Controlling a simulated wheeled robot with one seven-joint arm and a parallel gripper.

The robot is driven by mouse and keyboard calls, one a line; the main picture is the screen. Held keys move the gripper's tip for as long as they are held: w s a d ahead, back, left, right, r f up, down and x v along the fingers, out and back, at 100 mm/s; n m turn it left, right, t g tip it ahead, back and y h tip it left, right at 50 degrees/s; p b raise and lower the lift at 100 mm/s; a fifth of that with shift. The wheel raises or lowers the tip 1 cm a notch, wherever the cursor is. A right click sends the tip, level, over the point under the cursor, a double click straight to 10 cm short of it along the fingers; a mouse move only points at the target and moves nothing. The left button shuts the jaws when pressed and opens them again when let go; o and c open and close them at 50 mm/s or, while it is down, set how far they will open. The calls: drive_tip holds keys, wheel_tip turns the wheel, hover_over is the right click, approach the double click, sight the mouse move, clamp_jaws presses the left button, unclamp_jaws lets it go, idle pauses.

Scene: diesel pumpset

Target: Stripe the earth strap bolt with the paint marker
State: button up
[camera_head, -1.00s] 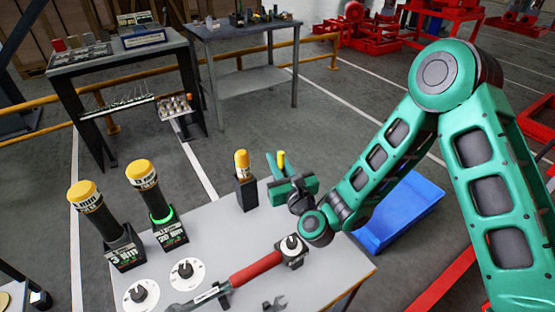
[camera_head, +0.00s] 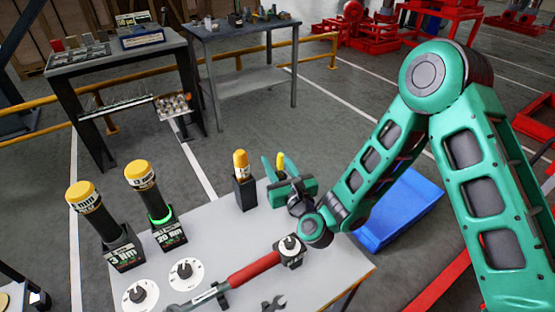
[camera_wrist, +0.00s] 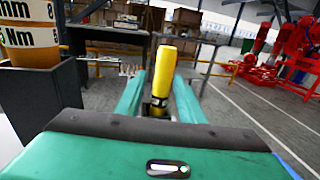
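A yellow marker-like stick (camera_head: 281,160) stands up between the fingers of my gripper (camera_head: 277,170), near the far edge of the grey table. In the wrist view the yellow stick (camera_wrist: 165,68) is nearly upright, leaning slightly, with a dark collar low between the two green fingers (camera_wrist: 158,95). The fingers lie close on both sides of it. Whether they press on it is not clear, and its lower end is hidden. I cannot make out the earth strap bolt in either view.
On the grey table (camera_head: 225,235), a yellow-topped tool stands in a black holder (camera_head: 245,194) just left of my gripper. Two larger torque tools (camera_head: 88,208) stand further left. A red-handled wrench (camera_head: 252,270) lies in front. A blue bin (camera_head: 402,212) is at right.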

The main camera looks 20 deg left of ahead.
drive_tip(key=shift+s+a+f, duration=0.1)
drive_tip(key=shift+s+a, duration=0.1)
drive_tip(key=shift+s, duration=0.2)
drive_tip(key=shift+w+r, duration=0.1)
drive_tip(key=shift+r, duration=1.1)
drive_tip(key=shift+w+d+r, duration=0.1)
drive_tip(key=shift+w+r, duration=0.1)
drive_tip(key=shift+r, duration=1.45)
wheel_tip(320, 180, up, 8)
hover_over(279, 154)
drive_tip(key=x, duration=0.4)
drive_tip(key=shift+d+r, duration=0.2)
drive_tip(key=shift+r, duration=0.65)
